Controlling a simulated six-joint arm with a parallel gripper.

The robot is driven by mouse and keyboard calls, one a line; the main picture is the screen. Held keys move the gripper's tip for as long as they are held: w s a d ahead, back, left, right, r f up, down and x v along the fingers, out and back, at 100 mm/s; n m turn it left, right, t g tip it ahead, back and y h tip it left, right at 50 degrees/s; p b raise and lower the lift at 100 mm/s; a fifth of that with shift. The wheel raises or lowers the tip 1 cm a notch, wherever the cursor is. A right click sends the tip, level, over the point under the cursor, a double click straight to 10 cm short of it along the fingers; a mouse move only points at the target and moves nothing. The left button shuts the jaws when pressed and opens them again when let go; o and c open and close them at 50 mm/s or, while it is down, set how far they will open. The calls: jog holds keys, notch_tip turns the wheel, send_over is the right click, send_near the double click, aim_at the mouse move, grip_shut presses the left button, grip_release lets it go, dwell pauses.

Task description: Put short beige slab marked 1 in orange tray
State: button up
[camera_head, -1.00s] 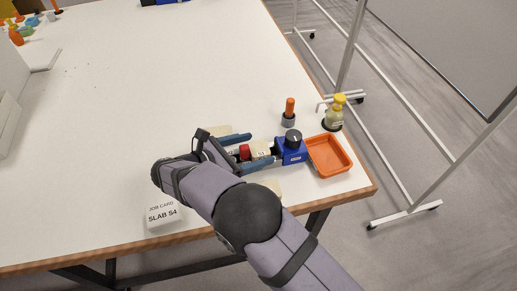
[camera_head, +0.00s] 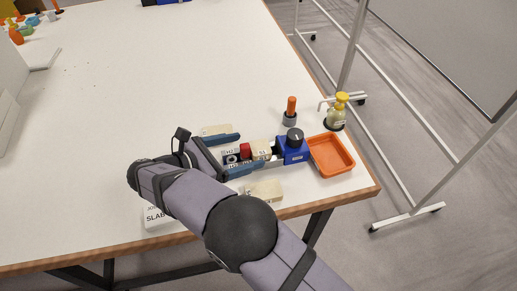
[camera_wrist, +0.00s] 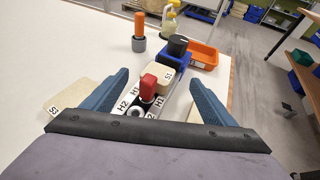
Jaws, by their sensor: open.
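My gripper (camera_head: 250,150) is open, with its blue fingers on either side of a row of small items; it also shows in the wrist view (camera_wrist: 160,78). A short beige slab (camera_head: 261,149) stands in that row beside the blue block, and in the wrist view (camera_wrist: 178,78) it lies beyond a red-topped piece (camera_wrist: 148,87), between the fingertips and apparently apart from them. Its mark is too small to read surely. Another beige slab (camera_head: 216,130) lies behind the row, and a third (camera_head: 265,190) lies in front. The orange tray (camera_head: 313,145) is empty, right of the blue block.
The blue block with a black knob (camera_head: 292,155) stands between the row and the tray. An orange-topped tool (camera_head: 291,108) and a yellow-capped bottle (camera_head: 337,113) stand behind. A job card (camera_head: 158,221) lies at the left front. The table's right edge is close to the tray.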

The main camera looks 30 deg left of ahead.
jog(key=w+d+r+m+g+h+p, duration=0.3)
jog(key=w+d+r+m+g+p, duration=0.25)
jog(key=w+d+r, duration=0.8)
jog(key=m+g+y+p, duration=0.1)
jog(key=m+g+y, duration=0.6)
jog(key=m, duration=1.3)
send_over(258, 150)
jog(key=d, duration=0.1)
jog(key=shift+t+y, duration=0.5)
jog(key=shift+t, duration=0.25)
notch_tip(258, 150, down, 8)
jog(key=shift+s+d, duration=0.15)
jog(key=m, duration=0.1)
jog(key=a+m, duration=0.1)
jog(key=m, duration=0.3)
jog(key=shift+a+m, duration=0.1)
jog(key=shift+m, duration=0.25)
